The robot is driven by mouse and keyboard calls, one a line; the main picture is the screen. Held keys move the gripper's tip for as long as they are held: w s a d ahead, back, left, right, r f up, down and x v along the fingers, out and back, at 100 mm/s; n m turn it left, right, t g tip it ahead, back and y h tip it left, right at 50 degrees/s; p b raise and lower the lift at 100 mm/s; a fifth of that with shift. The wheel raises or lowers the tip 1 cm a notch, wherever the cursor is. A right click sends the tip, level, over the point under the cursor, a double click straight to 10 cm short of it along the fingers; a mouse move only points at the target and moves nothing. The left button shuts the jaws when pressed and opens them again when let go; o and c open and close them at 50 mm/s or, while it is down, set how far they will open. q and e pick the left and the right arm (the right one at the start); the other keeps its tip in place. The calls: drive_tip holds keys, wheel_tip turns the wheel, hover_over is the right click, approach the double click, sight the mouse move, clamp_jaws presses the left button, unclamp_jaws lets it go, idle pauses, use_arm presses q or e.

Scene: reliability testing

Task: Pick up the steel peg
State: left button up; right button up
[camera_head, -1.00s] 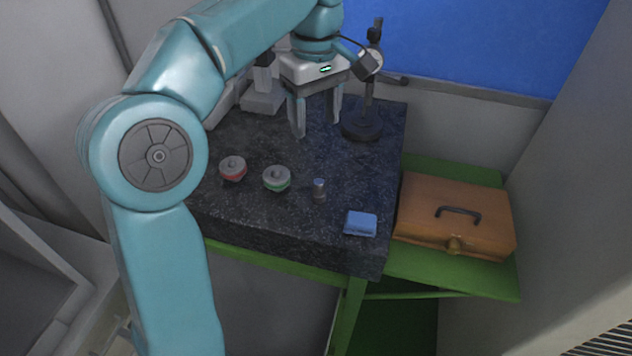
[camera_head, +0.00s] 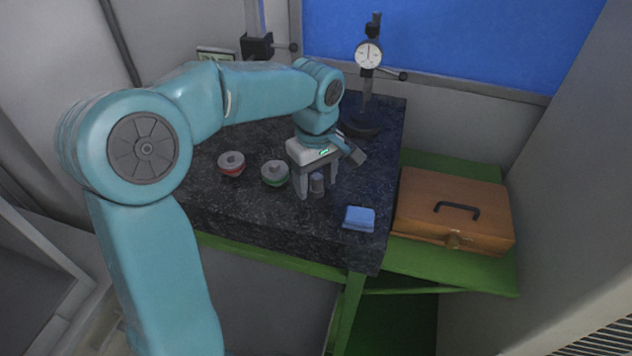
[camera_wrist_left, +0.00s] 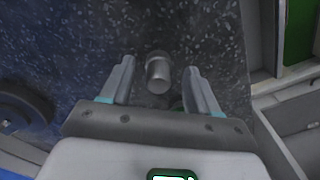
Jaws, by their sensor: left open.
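The steel peg (camera_head: 317,184) is a short grey cylinder standing upright on the dark speckled granite plate (camera_head: 240,205). In the left wrist view the peg (camera_wrist_left: 158,74) shows between the two fingertips, with a gap on each side. My left gripper (camera_head: 316,190) points down at the peg with its fingers open. It also shows in the left wrist view (camera_wrist_left: 158,85), with nothing held. The peg's lower part is partly hidden in the head view. My right gripper is not in view.
A green-banded gauge (camera_head: 275,174) sits just left of the gripper and a red-banded one (camera_head: 231,163) further left. A blue block (camera_head: 359,218) lies at the right front edge. A dial indicator stand (camera_head: 367,90) rises behind. A brown case (camera_head: 453,208) sits on the green shelf.

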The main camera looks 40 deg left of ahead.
use_arm(q)
drive_tip(key=shift+w+d+f, duration=0.15)
drive_tip(key=shift+w+f, duration=0.05)
drive_tip(key=shift+s, duration=0.2)
drive_tip(key=c, duration=1)
drive_tip(key=shift+w, duration=0.2)
clamp_jaws()
drive_tip(key=shift+r, duration=0.1)
